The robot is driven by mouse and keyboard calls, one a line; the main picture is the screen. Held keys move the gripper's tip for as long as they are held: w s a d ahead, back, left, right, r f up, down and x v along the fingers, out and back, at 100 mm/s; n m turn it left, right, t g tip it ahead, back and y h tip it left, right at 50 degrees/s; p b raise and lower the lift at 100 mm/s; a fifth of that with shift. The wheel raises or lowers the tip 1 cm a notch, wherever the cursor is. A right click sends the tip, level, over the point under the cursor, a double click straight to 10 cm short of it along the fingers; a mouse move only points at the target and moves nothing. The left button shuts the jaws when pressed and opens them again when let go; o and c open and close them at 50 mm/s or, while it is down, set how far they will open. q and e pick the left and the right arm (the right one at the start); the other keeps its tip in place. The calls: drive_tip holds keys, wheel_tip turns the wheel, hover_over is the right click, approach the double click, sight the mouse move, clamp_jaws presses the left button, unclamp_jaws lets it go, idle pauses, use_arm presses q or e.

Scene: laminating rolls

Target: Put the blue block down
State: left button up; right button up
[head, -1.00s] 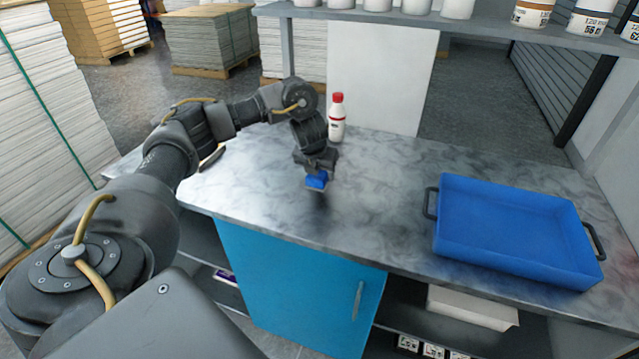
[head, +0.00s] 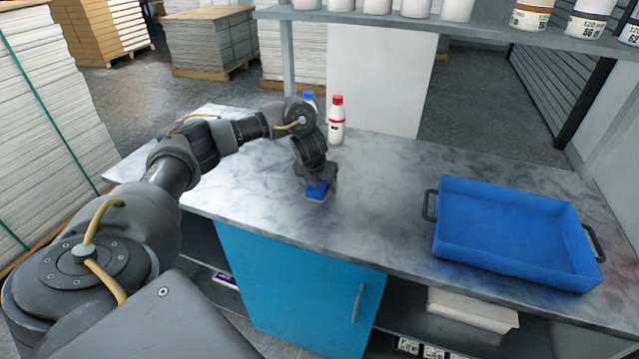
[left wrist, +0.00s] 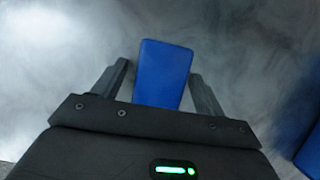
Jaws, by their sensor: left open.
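The blue block (head: 317,192) is at the tip of my left gripper (head: 318,188), at the grey marbled worktop (head: 380,215) near its front edge. In the left wrist view the blue block (left wrist: 162,73) lies between the two dark fingers of my left gripper (left wrist: 158,80). The fingers are open, with a gap visible on each side of the block. The block's lower part is hidden behind the gripper body in that view. My right gripper is not in view.
A blue tray (head: 442,245) with dark handles stands on the right of the worktop. A red-capped white bottle (head: 337,122) and a blue-capped bottle (head: 309,97) stand behind my left gripper. A shelf (head: 470,28) with several containers is above. The worktop between block and tray is clear.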

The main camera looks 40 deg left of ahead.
use_arm(q)
drive_tip(key=p+v, duration=0.3)
drive_tip(key=v, duration=0.8)
drive_tip(key=shift+w+r+p, duration=0.1)
drive_tip(key=shift+p, duration=0.2)
drive_tip(key=shift+s+d+r, duration=0.1)
drive_tip(key=shift+s+r, duration=0.2)
drive_tip(key=shift+r, duration=0.15)
